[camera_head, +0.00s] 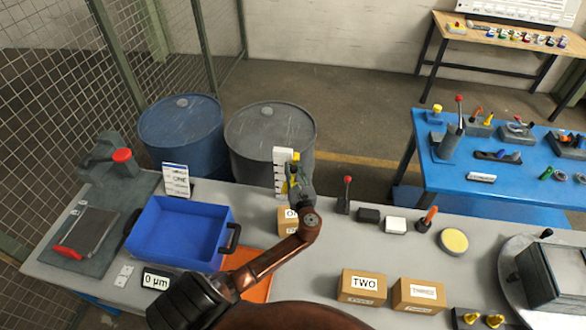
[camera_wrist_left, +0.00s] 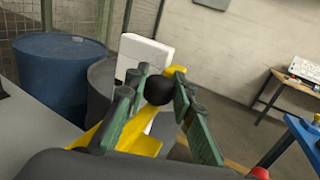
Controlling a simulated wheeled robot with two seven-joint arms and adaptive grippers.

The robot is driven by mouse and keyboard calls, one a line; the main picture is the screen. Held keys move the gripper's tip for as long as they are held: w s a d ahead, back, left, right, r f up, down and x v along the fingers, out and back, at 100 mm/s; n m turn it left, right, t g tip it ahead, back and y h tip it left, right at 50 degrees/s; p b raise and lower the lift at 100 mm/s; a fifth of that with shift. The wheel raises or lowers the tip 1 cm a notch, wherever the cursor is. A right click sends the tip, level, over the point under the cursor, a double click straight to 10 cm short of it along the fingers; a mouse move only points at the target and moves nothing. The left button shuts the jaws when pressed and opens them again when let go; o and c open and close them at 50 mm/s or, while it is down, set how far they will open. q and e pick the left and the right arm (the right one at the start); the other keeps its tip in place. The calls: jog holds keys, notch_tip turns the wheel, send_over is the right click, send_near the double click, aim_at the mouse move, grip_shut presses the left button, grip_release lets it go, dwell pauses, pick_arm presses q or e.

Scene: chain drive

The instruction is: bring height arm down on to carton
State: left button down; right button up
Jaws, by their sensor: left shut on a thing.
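The height gauge's white upright scale (camera_head: 281,172) stands at the back edge of the grey bench; its upper part shows in the left wrist view (camera_wrist_left: 147,50). My left gripper (camera_head: 296,178) is in front of the scale, shut on the black knob (camera_wrist_left: 158,90) of the yellow height arm (camera_wrist_left: 145,125). Little of the arm shows in the head view. The carton marked ONE (camera_head: 287,221) sits below my left gripper, partly hidden by my arm. Whether the height arm touches the carton cannot be seen. My right gripper is not in view.
Cartons TWO (camera_head: 362,286) and THREE (camera_head: 418,295) stand nearer the front. A blue bin (camera_head: 180,233) lies left, beside an orange mat (camera_head: 262,262). A red-knobbed lever (camera_head: 345,195) stands just right of the gauge. A small display (camera_head: 156,281) reads 0 µm.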

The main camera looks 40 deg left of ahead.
pick_arm(q)
notch_tip(320, 180, down, 10)
jog(key=b, duration=0.5)
jog(key=c, duration=2.1)
grip_release()
jog(key=o, duration=0.5)
jog(key=shift+r, duration=0.1)
jog(key=v, duration=1.2)
